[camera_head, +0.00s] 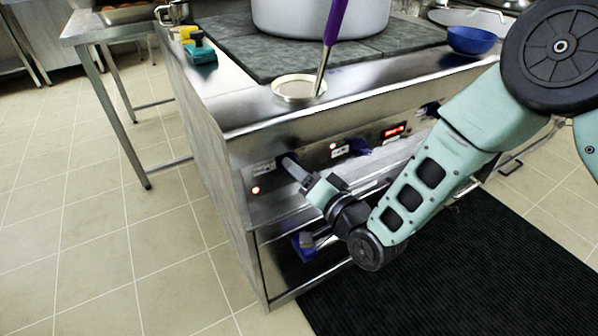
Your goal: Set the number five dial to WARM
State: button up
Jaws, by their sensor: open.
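The stove's front panel (316,160) carries the dials. One blue dial (357,147) shows near the middle of the panel, and another dark blue one (430,109) shows partly at the far right. My gripper (287,161) is at the left part of the panel, its fingers pointing at the panel beside a small white label (262,168). The fingers cover whatever dial is there, and I cannot tell whether they touch it. The jaws are open. The label text is too small to read, so I cannot tell which dial is number five or any setting.
Above the panel are a large pot (320,18), a small round container (298,88) with a purple-handled utensil (333,25), and a blue bowl (471,40). A red display (394,131) is lit. Below is an open shelf with a blue item (303,247). The left floor is clear.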

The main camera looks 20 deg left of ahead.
jog(key=shift+w+a, duration=0.25)
jog(key=shift+a, duration=0.15)
jog(key=c, duration=1)
jog(key=shift+n, duration=0.3)
jog(key=n+h+b, duration=0.1)
jog(key=n+b, duration=0.1)
jog(key=n, duration=0.7)
jog(key=shift+s+r+b, duration=0.1)
jog(key=shift+r+b, duration=0.05)
jog(key=shift+b, duration=0.15)
jog(key=shift+n+h, duration=0.3)
jog(key=shift+n, duration=0.1)
